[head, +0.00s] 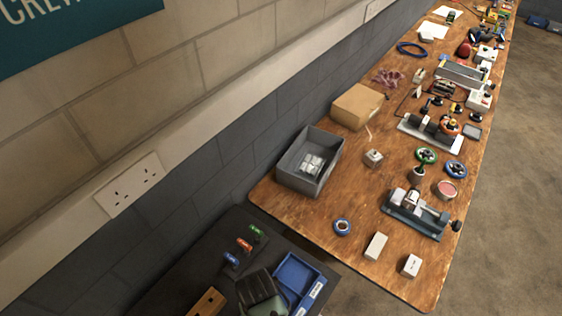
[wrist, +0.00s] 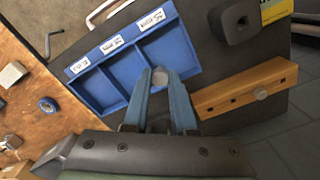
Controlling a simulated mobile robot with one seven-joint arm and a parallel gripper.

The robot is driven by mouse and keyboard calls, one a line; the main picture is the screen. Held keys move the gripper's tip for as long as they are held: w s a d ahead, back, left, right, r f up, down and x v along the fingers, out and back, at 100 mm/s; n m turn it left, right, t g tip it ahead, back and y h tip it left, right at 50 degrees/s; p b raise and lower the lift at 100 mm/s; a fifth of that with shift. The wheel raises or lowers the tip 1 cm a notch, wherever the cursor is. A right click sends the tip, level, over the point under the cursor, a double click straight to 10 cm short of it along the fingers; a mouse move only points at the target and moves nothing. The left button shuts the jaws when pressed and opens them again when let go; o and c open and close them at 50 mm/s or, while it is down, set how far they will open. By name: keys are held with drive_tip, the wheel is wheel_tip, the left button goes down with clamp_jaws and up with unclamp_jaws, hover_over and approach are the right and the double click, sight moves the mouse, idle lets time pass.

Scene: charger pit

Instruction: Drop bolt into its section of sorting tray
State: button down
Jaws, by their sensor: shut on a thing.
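The blue sorting tray (wrist: 108,102) shows in the wrist view with three sections in a row, each with a white label on the far rim. The label text is too small to read surely. My gripper (wrist: 161,78) is shut on the bolt (wrist: 160,76), whose grey round end shows between the blue fingertips. The fingertips appear over the near part of the right-hand section; their height above it is unclear. In the head view, the tray (head: 308,275) stands on the dark bench beside my wrist, and the fingertips and bolt are hidden.
A wooden block with holes (wrist: 235,92) and a round-headed piece in it lies right of my gripper. A dark block with a hole (wrist: 236,22) stands beyond it. Three coloured items (head: 244,245) sit on the dark bench. A cluttered wooden table (head: 330,205) adjoins it.

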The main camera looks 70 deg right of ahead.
drive_tip(key=shift+f+b, duration=0.3)
drive_tip(key=shift+f, duration=0.4)
drive_tip(key=c, duration=0.6)
unclamp_jaws()
drive_tip(key=shift+c, duration=0.2)
drive_tip(key=shift+r, duration=0.1)
wheel_tip(320, 180, up, 13)
drive_tip(key=b, duration=0.1)
